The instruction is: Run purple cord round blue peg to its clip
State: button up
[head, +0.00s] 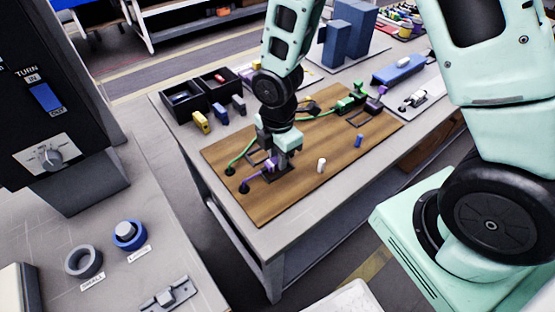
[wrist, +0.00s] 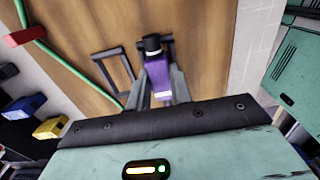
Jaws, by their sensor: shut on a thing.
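My gripper (head: 282,160) is low over the left part of the wooden board (head: 258,212) and shut on the purple cord's end. In the wrist view my gripper (wrist: 160,90) has its fingers on both sides of the purple plug (wrist: 158,78), which has a black tip. The purple cord (head: 256,180) runs left from my gripper to a dark anchor at the board's left edge. The blue peg (head: 358,141) stands upright to the right, apart from cord and gripper. A purple piece (head: 375,104), perhaps the clip, is at the board's far right; its details are too small to tell.
A green cord (head: 239,155) runs along the board's far side to a green piece (head: 350,100). A white peg (head: 321,165) stands between my gripper and the blue peg. Black bins (head: 185,100) and coloured blocks (head: 202,122) lie behind the board. The board's front is clear.

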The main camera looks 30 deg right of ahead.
notch_tip(320, 180, up, 11)
jog(key=p, duration=0.3)
jog(key=shift+r, duration=0.2)
jog(key=shift+d, duration=0.1)
